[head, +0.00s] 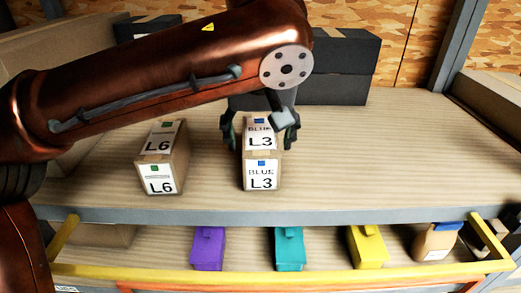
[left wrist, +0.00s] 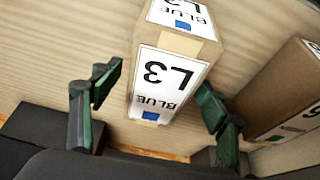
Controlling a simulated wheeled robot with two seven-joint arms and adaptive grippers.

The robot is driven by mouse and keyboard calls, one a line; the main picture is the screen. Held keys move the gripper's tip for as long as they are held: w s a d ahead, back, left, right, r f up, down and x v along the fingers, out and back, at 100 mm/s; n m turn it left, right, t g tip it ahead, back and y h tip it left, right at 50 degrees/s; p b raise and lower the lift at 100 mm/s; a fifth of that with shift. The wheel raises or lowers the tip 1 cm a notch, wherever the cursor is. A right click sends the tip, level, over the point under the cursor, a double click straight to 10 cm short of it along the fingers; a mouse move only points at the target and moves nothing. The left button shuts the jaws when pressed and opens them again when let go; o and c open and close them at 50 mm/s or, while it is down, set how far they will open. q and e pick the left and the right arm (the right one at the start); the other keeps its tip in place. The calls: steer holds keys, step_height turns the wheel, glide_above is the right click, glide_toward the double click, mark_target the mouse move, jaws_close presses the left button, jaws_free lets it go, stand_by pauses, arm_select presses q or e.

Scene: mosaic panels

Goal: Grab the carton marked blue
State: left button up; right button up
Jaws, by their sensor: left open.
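The carton marked BLUE L3 (head: 262,168) stands upright on the upper shelf, a small brown box with white labels and blue squares on its top and front. It fills the middle of the left wrist view (left wrist: 172,75). My left gripper (head: 260,143) comes down over it, open, with one finger on each side. The left wrist view shows both fingers (left wrist: 155,93) straddling the carton, with small gaps seeming to remain. Whether either touches it I cannot tell. The carton's rear top edge is hidden by the gripper in the head view. My right gripper is not in view.
A similar carton marked L6 (head: 163,158) stands just left on the shelf (head: 385,160). Dark boxes (head: 340,68) stand behind. A purple (head: 208,250), a teal (head: 289,250) and a yellow box (head: 366,248) sit on the level below. The shelf's right side is clear.

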arm_select(q)
steer(key=shift+c, duration=0.4)
steer(key=shift+r, duration=0.1)
jaws_close()
stand_by(0.4)
